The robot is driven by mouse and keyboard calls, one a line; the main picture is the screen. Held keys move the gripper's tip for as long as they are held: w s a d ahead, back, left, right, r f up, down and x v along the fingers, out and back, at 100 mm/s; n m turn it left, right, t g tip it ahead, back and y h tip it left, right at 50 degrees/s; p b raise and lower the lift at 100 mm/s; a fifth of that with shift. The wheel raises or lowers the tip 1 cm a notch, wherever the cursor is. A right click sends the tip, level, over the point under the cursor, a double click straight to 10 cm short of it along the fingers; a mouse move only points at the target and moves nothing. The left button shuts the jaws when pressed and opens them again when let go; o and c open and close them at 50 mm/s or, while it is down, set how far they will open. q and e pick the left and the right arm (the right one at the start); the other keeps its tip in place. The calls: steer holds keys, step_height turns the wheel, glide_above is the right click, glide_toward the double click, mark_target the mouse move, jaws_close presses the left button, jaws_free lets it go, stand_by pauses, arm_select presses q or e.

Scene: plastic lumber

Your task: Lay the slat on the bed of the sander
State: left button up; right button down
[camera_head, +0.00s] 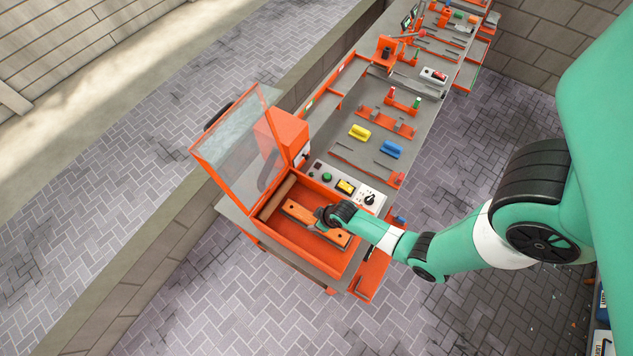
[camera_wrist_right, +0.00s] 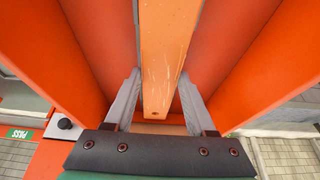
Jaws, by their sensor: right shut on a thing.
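The sander (camera_head: 262,222) is an orange open box at the near end of the bench, with its clear orange-framed lid (camera_head: 235,135) raised. The slat (camera_head: 299,213) is a light orange bar inside the box, set across its floor. My right gripper (camera_head: 325,216) reaches in from the right and is shut on the slat, hiding part of its middle. In the right wrist view the slat (camera_wrist_right: 166,45) runs between both grey fingers, with orange walls on either side. I cannot tell whether its underside touches the bed. My left gripper is not in view.
A control panel (camera_head: 345,187) with a green button and a dark knob lies right behind the box. A roller (camera_head: 277,197) is at the box's left side. Yellow (camera_head: 359,132) and blue (camera_head: 391,149) blocks sit farther along the bench.

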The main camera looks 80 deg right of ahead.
steer(key=shift+f+b, duration=0.4)
steer(key=shift+f, duration=0.15)
steer(key=shift+c, duration=0.7)
jaws_free()
steer(key=p+v, duration=0.4)
steer(key=v, duration=0.3)
steer(key=shift+r+p, duration=0.3)
steer(key=shift+s+a+f, duration=0.1)
